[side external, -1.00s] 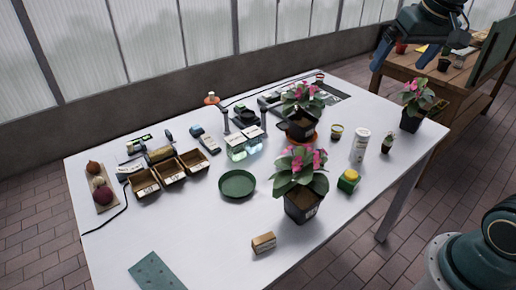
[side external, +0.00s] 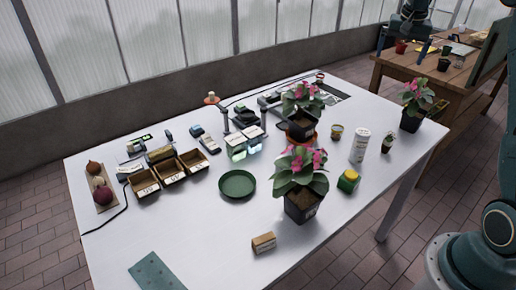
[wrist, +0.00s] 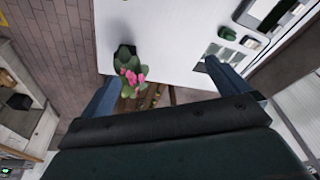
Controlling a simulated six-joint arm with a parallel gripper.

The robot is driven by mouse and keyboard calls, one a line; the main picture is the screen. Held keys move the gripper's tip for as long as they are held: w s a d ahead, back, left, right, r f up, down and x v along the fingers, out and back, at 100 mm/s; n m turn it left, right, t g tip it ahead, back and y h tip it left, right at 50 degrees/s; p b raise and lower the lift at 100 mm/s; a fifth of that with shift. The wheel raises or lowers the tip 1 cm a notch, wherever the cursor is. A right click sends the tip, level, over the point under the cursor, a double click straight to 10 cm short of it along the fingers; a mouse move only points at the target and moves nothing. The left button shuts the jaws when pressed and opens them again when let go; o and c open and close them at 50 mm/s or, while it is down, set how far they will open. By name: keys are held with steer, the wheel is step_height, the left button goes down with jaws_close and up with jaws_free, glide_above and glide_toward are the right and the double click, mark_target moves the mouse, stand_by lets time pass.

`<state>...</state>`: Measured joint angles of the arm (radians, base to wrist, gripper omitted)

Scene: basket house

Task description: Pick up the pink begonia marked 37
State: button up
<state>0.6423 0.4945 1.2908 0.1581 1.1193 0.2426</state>
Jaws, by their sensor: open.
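Three potted begonias with pink flowers stand on the white table (side external: 130,215). One begonia (side external: 300,172) is at the front, one begonia (side external: 302,98) is behind it on a terracotta saucer, and one begonia (side external: 415,95) is near the right corner. Their pot marks are too small to read, so I cannot tell which is 37. My gripper (side external: 402,48) is open and empty, high beyond the table's right end. In the wrist view a begonia (wrist: 130,78) in a dark pot at the table edge shows between the spread fingers of my gripper (wrist: 160,72).
A white bottle (side external: 360,146), a small potted plant (side external: 388,142) and a yellow-green sponge (side external: 348,181) stand between the begonias. A wooden bench (side external: 455,70) stands behind right.

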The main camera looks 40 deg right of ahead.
steer(key=s+d+f+m, duration=0.1)
steer(key=d+f+m, duration=0.2)
steer(key=d+f, duration=0.55)
steer(key=m+g, duration=0.1)
steer(key=m, duration=0.1)
glide_above(412, 120)
steer(key=d, duration=0.2)
step_height(412, 120, down, 6)
steer(key=r, duration=0.1)
steer(key=shift+w+f, duration=0.25)
steer(key=shift+w, duration=0.2)
steer(key=shift+f, duration=0.1)
steer(key=shift+w+d+f, duration=0.1)
steer(key=shift+d+f, duration=0.1)
steer(key=shift+f, duration=1.2)
steer(key=shift+s+d+f, duration=0.1)
steer(key=shift+d+f, duration=0.1)
steer(key=shift+f, duration=1.15)
steer(key=shift+w+d+f, duration=0.1)
steer(key=shift+d+f, duration=0.1)
steer(key=shift+f, duration=1.2)
steer(key=shift+w+d+f, duration=0.1)
steer(key=shift+d+f, duration=0.05)
steer(key=shift+f, duration=1.15)
steer(key=shift+d+f, duration=0.15)
steer(key=shift+f, duration=1.1)
